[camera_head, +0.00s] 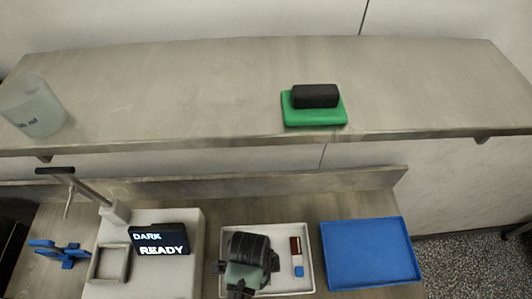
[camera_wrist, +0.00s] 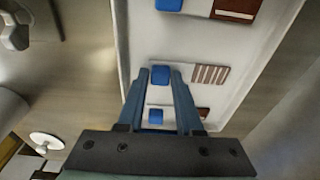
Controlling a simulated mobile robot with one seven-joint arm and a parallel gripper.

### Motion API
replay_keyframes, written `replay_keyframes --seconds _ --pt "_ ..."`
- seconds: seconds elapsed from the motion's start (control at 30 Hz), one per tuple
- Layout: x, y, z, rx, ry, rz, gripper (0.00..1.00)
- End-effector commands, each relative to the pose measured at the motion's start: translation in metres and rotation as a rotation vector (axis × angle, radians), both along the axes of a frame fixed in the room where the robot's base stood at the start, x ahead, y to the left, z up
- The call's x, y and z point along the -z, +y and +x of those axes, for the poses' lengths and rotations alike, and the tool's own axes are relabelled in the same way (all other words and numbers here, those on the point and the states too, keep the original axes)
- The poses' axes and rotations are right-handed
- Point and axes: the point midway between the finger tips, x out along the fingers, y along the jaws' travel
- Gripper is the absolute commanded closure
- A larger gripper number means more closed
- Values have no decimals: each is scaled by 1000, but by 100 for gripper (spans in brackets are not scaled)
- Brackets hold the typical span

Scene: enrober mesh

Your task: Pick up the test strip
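Three test strips lie in a white tray in the wrist view, each with a blue end, a white middle and a brown part. The middle strip (camera_wrist: 193,73) has a striped brown part; another strip (camera_wrist: 205,8) is at the top edge, and a third (camera_wrist: 181,113) is partly behind my fingers. My gripper (camera_wrist: 160,73) is open, with the middle strip's blue end showing between its fingertips. Contact and height above the strip cannot be told. In the head view one strip (camera_head: 297,257) shows at the right of the tray; my arm hides the others.
The white tray (camera_head: 309,288) stands between a device with a "DARK READY" display (camera_head: 160,239) and an empty blue tray (camera_head: 370,253). A shelf above holds a beaker (camera_head: 33,107) and a black block on a green base (camera_head: 315,114). A blue object (camera_head: 62,253) lies left.

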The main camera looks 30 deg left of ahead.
Motion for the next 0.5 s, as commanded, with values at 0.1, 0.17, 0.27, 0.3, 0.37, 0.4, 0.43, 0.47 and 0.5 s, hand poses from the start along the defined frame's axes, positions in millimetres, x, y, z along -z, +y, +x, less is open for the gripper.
replay_keyframes --seconds 0.1,0.17,0.27,0.3,0.37,0.4,0.43,0.47,0.5 --pt "0 0 0 0 0 0 89" --pt "0 0 0 0 0 0 100" --pt "0 0 0 0 0 0 100" --pt "0 0 0 0 0 0 100" --pt "0 0 0 0 0 0 100" --pt "0 0 0 0 0 0 100" --pt "0 0 0 0 0 0 100" --pt "0 0 0 0 0 0 100" --pt "-1 0 0 0 0 0 100"
